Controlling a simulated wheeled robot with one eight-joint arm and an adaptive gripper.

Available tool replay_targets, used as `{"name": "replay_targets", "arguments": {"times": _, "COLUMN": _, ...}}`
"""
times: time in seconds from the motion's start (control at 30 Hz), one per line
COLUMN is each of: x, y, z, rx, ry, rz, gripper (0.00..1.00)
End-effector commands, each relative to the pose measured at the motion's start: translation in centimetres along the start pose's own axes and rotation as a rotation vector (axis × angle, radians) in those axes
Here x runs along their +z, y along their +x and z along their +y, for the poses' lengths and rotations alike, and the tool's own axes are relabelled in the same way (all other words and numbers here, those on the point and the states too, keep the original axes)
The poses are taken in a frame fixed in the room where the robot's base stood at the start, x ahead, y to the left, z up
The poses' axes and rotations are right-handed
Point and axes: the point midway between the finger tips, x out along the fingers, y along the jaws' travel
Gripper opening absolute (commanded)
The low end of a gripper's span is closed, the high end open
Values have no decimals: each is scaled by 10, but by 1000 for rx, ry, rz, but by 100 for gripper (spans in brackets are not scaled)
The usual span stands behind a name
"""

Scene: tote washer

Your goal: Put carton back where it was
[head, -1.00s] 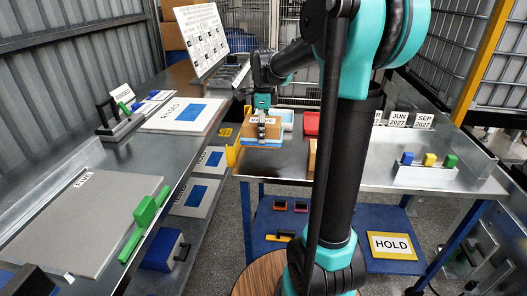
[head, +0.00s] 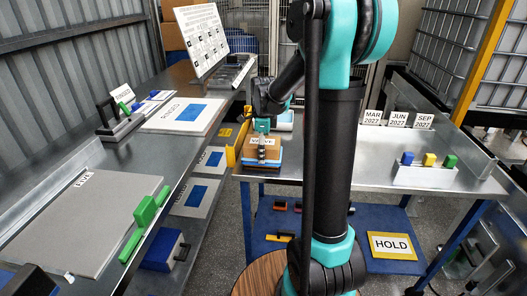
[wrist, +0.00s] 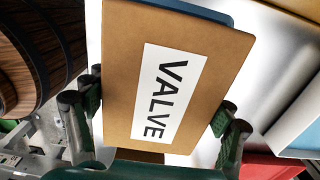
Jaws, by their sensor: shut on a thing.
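The carton (head: 250,149) is a brown box with a white VALVE label, at the left end of the right-hand metal table. My gripper (head: 262,146) is shut on it from above. In the wrist view the carton (wrist: 120,60) fills the middle, with a dark green finger pad on each side. A blue edge (wrist: 190,9) shows behind its far end. The head view also shows blue under the carton. I cannot tell whether the carton rests on something or hangs just above it.
A pale bin (head: 286,121) stands behind the carton; a red bin (wrist: 268,166) shows in the wrist view. A yellow part (head: 231,155) is close left of the carton. Date signs (head: 398,119) and a white block holder (head: 425,177) stand farther right. My arm hides the table's middle.

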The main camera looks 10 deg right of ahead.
Motion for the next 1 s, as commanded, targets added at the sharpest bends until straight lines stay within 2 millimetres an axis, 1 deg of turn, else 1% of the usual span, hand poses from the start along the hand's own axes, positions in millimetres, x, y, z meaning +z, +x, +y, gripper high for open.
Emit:
{"name": "replay_targets", "arguments": {"times": 0.07, "x": 0, "y": 2, "z": 0, "rx": 0, "ry": 0, "rz": 0, "gripper": 30}}
{"name": "replay_targets", "arguments": {"times": 0.1, "x": 0, "y": 2, "z": 0, "rx": 0, "ry": 0, "rz": 0, "gripper": 85}}
{"name": "replay_targets", "arguments": {"times": 0.2, "x": 0, "y": 2, "z": 0, "rx": 0, "ry": 0, "rz": 0, "gripper": 97}}
{"name": "replay_targets", "arguments": {"times": 0.23, "x": 0, "y": 2, "z": 0, "rx": 0, "ry": 0, "rz": 0, "gripper": 100}}
{"name": "replay_targets", "arguments": {"times": 0.57, "x": 0, "y": 1, "z": 0, "rx": 0, "ry": 0, "rz": 0, "gripper": 100}}
{"name": "replay_targets", "arguments": {"times": 0.67, "x": 0, "y": -3, "z": 0, "rx": 0, "ry": 0, "rz": 0, "gripper": 100}}
{"name": "replay_targets", "arguments": {"times": 0.77, "x": 0, "y": -14, "z": 0, "rx": 0, "ry": 0, "rz": 0, "gripper": 100}}
{"name": "replay_targets", "arguments": {"times": 0.87, "x": 0, "y": -31, "z": 0, "rx": 0, "ry": 0, "rz": 0, "gripper": 100}}
{"name": "replay_targets", "arguments": {"times": 1.0, "x": 0, "y": -60, "z": 1, "rx": 0, "ry": 0, "rz": 0, "gripper": 100}}
